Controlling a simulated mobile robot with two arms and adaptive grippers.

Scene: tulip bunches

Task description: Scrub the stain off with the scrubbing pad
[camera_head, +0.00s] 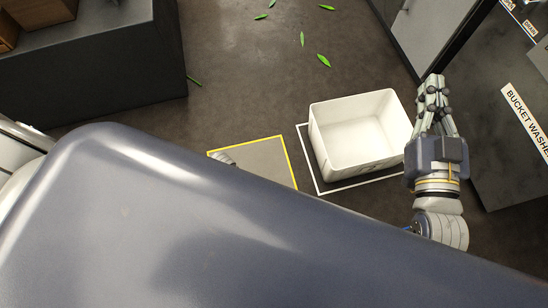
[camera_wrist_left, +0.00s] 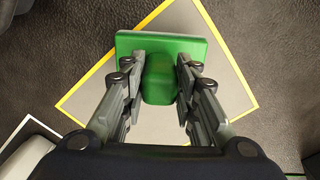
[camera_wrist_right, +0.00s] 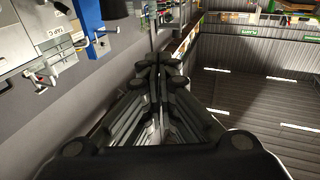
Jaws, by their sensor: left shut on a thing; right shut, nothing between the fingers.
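My left gripper (camera_wrist_left: 156,72) is shut on the grip block of a green scrubbing pad (camera_wrist_left: 160,46) in the left wrist view. The pad's wide flat plate lies beyond the fingertips, over a grey square with a yellow border (camera_wrist_left: 248,87). I cannot tell whether the pad touches the floor. No stain is clearly visible; the pad and fingers cover part of the square. In the head view my body hides most of the left arm and the square (camera_head: 265,155). My right gripper (camera_head: 434,88) is shut and empty, raised beside the white bin's right side.
A white open bin (camera_head: 333,153) stands in a white-outlined square (camera_head: 310,165), right of the yellow one. Green leaves (camera_head: 323,61) lie on the dark floor. A dark cabinet (camera_head: 90,70) is at upper left, and a bucket washer (camera_head: 510,130) at right. Floor beyond the squares is mostly free.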

